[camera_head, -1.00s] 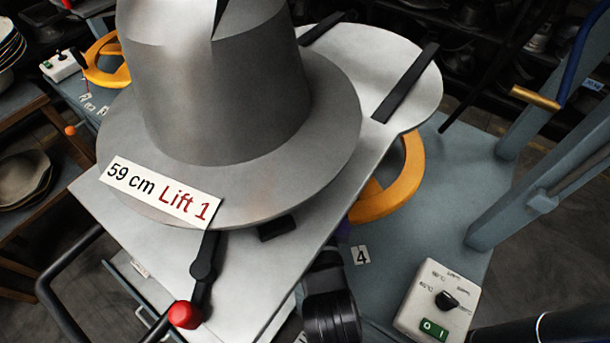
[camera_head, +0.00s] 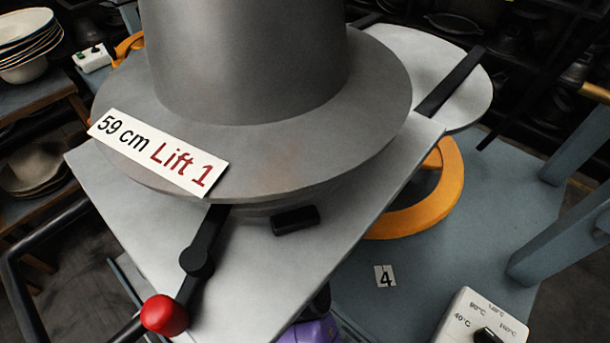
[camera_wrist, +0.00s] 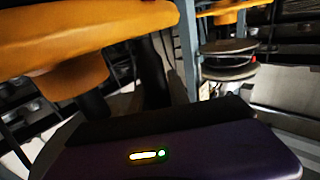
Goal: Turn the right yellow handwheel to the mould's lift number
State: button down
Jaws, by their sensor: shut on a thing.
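The grey hat mould (camera_head: 250,60) stands on a metal plate (camera_head: 330,245), with a "59 cm Lift 1" tag (camera_head: 157,152) on its brim. The right yellow handwheel (camera_head: 452,180) is partly hidden under the plate's right side. A number card "4" (camera_head: 385,276) lies beside it on the blue bench; no other number by this wheel is readable. My purple gripper (camera_head: 312,331) shows only in part below the plate. In the wrist view its body is at the bottom and a yellow wheel rim (camera_wrist: 80,38) is close above. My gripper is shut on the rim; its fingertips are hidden.
A black lever with a red knob (camera_head: 164,314) sticks out at the front left. A white control box (camera_head: 480,320) is at the lower right, and blue posts (camera_head: 565,235) stand at the right. Another yellow wheel (camera_head: 128,46) is at the far left.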

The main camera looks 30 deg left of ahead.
jog(key=w+a+m+t+h+b, duration=0.2)
jog(key=w+a+m+h+b, duration=0.1)
jog(key=w+b, duration=0.3)
jog(key=shift+a+t+h+b, duration=0.3)
jog(key=shift+a+h+b, duration=0.35)
jog(key=shift+h+b, duration=0.2)
jog(key=shift+f, duration=0.1)
dwell(0.8)
jog(key=c, duration=1.2)
grip_release()
jog(key=shift+w, duration=0.1)
jog(key=shift+c, duration=0.2)
jog(key=shift+s+a, duration=0.25)
jog(key=shift+a, duration=0.05)
jog(key=shift+s, duration=0.1)
